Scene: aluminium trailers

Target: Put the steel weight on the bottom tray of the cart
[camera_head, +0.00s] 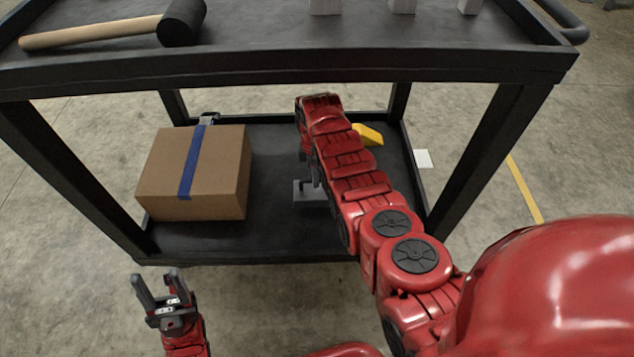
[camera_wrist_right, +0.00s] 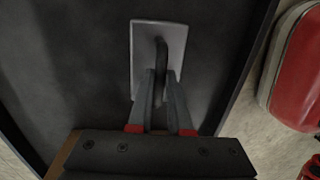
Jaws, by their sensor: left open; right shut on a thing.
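The steel weight (camera_head: 303,196) is a grey block with a dark handle, over the bottom tray (camera_head: 275,240) of the black cart, right of the cardboard box. In the right wrist view the weight (camera_wrist_right: 145,50) lies beyond the fingers, and my right gripper (camera_wrist_right: 162,78) is shut on its handle. I cannot tell whether the weight touches the tray. My red right arm reaches under the top shelf and hides part of the weight and most of its gripper in the head view. My left gripper (camera_head: 160,280) is open and empty in front of the cart.
A cardboard box (camera_head: 225,175) with a blue strap fills the tray's left. A yellow object (camera_head: 368,134) is at the tray's back right. The top shelf (camera_head: 290,40) overhangs my right arm and holds a mallet (camera_head: 95,33) and several pale blocks. Cart posts stand at the corners.

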